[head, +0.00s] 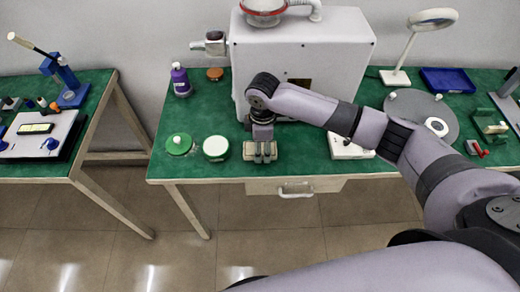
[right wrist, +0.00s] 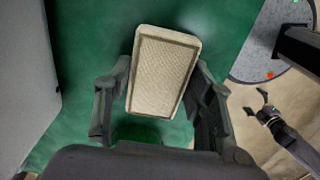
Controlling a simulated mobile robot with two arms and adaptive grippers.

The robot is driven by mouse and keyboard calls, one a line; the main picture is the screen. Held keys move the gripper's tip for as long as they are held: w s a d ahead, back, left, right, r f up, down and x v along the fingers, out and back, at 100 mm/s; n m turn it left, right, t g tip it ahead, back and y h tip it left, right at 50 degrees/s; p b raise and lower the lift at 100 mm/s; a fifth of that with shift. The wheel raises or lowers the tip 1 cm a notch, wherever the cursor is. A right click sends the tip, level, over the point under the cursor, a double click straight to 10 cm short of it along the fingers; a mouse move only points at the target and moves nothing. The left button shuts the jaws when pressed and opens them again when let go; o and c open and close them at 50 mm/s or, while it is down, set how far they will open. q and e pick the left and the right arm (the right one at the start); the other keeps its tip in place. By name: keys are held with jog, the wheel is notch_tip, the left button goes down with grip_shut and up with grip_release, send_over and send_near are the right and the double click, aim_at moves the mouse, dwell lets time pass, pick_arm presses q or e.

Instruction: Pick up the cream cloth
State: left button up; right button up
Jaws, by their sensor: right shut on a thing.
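The cream cloth (right wrist: 162,72) is a flat rectangular piece with a darker stitched border. In the right wrist view it lies between the two fingers of my right gripper (right wrist: 160,88), which is shut on it. In the head view my right gripper (head: 260,152) points down at the front edge of the green table, and the cloth is mostly hidden by it there. I cannot tell how high the cloth is above the table. My left gripper (right wrist: 266,106) shows small at the right of the right wrist view, fingers apart and empty, over the floor.
A white machine (head: 300,62) stands behind my right gripper. Two round green-and-white jars, one green-lidded (head: 179,143) and one pale-lidded (head: 216,148), stand to its left. A purple bottle (head: 180,80) stands farther back. A round grey plate (head: 405,103) lies to the right.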

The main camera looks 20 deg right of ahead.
aim_at(263, 149)
jog(key=shift+r, duration=0.1)
jog(key=shift+c, duration=0.2)
notch_tip(263, 149, up, 20)
jog(key=b, duration=0.1)
dwell(0.3)
jog(key=o, duration=0.4)
jog(key=c, duration=0.5)
